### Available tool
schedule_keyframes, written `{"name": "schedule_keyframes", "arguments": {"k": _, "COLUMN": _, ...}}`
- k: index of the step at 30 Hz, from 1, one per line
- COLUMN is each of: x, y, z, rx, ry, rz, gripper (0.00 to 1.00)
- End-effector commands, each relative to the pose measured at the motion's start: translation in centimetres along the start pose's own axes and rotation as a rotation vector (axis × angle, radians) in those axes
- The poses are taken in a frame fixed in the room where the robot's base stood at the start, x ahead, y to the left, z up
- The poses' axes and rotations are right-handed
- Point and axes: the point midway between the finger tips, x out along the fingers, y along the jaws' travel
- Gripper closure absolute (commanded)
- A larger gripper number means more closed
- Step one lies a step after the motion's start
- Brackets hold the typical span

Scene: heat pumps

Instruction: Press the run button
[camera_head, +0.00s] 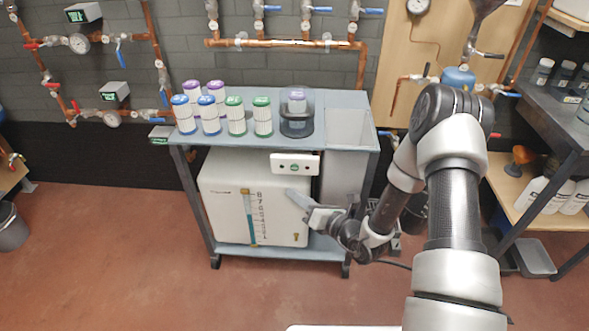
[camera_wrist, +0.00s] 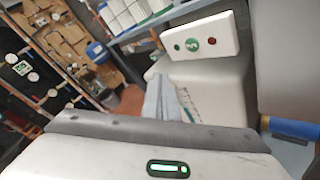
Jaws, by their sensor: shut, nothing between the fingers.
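A white control panel (camera_head: 283,158) sits at the upper front of a white tank (camera_head: 222,200) on the cart. In the wrist view the panel (camera_wrist: 221,27) carries a small green button (camera_wrist: 177,47), a round green emblem (camera_wrist: 192,44) and a red button (camera_wrist: 211,41). No label on the buttons is legible. My gripper (camera_head: 292,193) is shut and empty, below the panel and in front of the tank. Its fingers also show in the wrist view (camera_wrist: 163,88), below and left of the panel. They look apart from the buttons.
The cart's top shelf (camera_head: 340,139) holds several filter cartridges (camera_head: 235,116) and a dark round housing (camera_head: 297,125) above the panel. A grey bin-like box (camera_head: 347,150) is right of the panel. Shelving (camera_head: 556,135) stands at the right.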

Motion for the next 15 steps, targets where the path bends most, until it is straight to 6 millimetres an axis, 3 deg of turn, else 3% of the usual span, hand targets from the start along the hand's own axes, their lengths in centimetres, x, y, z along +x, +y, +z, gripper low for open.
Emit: {"name": "schedule_keyframes", "arguments": {"k": 15, "x": 4.5, "y": -3.3, "z": 3.2, "rx": -0.002, "ry": 0.000, "rz": 0.001, "gripper": 1.00}}
